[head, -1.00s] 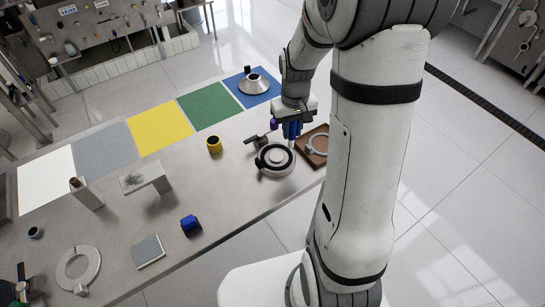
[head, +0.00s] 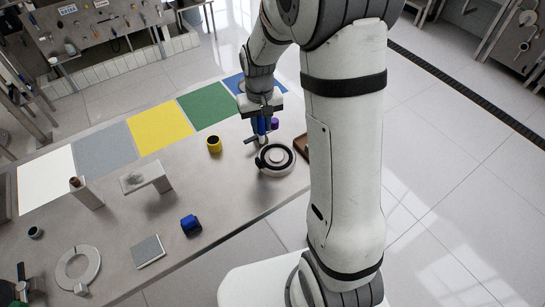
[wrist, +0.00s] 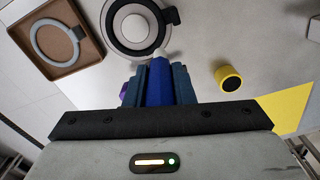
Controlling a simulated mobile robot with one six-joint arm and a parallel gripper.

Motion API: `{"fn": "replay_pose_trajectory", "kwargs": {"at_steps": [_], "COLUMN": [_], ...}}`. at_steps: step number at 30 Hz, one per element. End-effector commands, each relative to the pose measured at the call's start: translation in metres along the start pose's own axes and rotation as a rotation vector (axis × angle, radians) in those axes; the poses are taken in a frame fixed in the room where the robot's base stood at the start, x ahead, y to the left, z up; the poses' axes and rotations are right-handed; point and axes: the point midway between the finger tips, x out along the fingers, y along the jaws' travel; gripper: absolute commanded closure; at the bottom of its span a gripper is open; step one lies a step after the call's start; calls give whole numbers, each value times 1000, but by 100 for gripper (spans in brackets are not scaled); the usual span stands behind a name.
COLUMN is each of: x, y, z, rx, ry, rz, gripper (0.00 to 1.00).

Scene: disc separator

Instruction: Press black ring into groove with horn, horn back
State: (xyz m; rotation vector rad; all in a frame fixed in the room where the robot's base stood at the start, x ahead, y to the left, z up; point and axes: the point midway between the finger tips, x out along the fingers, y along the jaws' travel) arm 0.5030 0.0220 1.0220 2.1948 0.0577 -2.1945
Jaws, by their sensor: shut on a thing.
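My gripper (head: 262,122) is shut on a blue horn, which also shows between the fingers in the wrist view (wrist: 160,84). The horn has a pale tip that points toward the disc. The round grey-white disc (head: 291,167) lies on the bench just in front of the gripper and to its right. A black ring (head: 264,157) lies on the disc around its pale centre; it also shows in the wrist view (wrist: 113,27). I cannot tell whether the ring is fully down in the groove. The horn is beside the disc, not over its middle.
A brown tray (wrist: 55,67) holds a grey ring (wrist: 39,52). A yellow cup (head: 214,145) stands to the left, with clear bench between.

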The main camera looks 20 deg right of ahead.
Motion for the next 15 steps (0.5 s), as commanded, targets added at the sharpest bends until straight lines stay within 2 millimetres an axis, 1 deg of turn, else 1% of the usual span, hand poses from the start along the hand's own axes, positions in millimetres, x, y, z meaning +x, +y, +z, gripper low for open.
{"fn": "replay_pose_trajectory", "kwargs": {"at_steps": [15], "x": [29], "y": [0], "z": [0], "rx": [0], "ry": [-1], "rz": [0], "gripper": [100]}}
